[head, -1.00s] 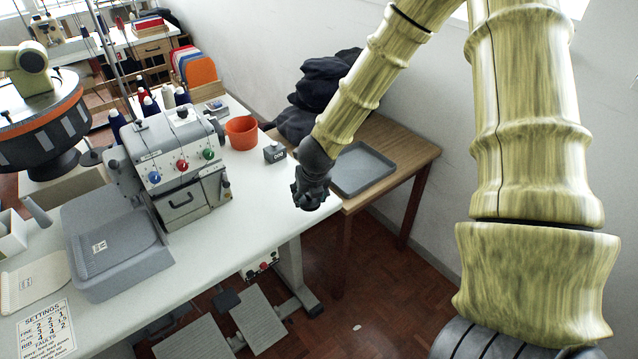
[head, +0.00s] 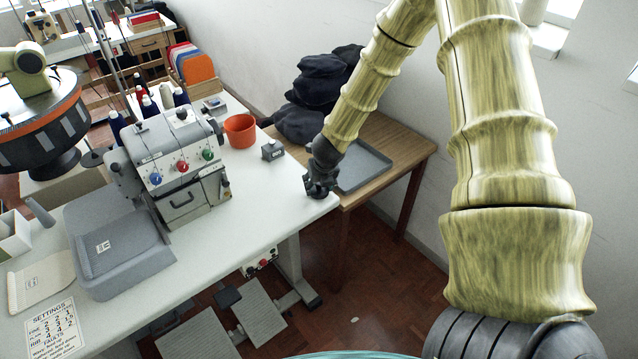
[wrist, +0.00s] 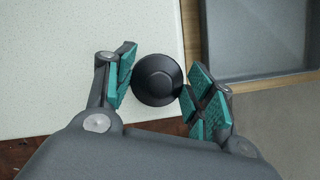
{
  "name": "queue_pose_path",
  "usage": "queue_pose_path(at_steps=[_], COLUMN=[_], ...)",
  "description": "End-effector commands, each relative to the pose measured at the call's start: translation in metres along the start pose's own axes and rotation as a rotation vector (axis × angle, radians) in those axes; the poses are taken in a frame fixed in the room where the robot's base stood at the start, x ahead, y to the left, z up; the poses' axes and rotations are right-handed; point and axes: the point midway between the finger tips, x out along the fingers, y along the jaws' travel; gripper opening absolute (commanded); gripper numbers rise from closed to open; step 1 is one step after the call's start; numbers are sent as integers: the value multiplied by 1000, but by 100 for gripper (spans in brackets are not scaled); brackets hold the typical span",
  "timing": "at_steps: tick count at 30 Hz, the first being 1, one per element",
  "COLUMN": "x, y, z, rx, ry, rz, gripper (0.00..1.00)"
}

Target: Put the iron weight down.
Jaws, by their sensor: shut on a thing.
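My gripper (wrist: 160,88) is shut on a dark round weight with a raised centre, the iron weight (wrist: 157,78). Its teal pads stand on the left and right sides of the weight. In the wrist view the weight shows over the corner of the white table (wrist: 60,60), near its right and front edges. In the head view my gripper (head: 320,182) is at the table's right end. The weight cannot be made out there, and I cannot tell whether it touches the table.
A wooden side table (head: 410,152) with a grey tray (head: 378,160) adjoins on the right. White tabletop in front of the block is clear.

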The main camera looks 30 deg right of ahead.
Motion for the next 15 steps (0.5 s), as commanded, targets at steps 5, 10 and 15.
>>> queue_pose_path(at_steps=[5, 10, 15], x=[2, 3, 4], y=[0, 0, 0], z=[0, 0, -2], rx=[1, 0, 0], ry=[-2, -2, -1], rz=[0, 0, -1], gripper=[15, 15, 65])
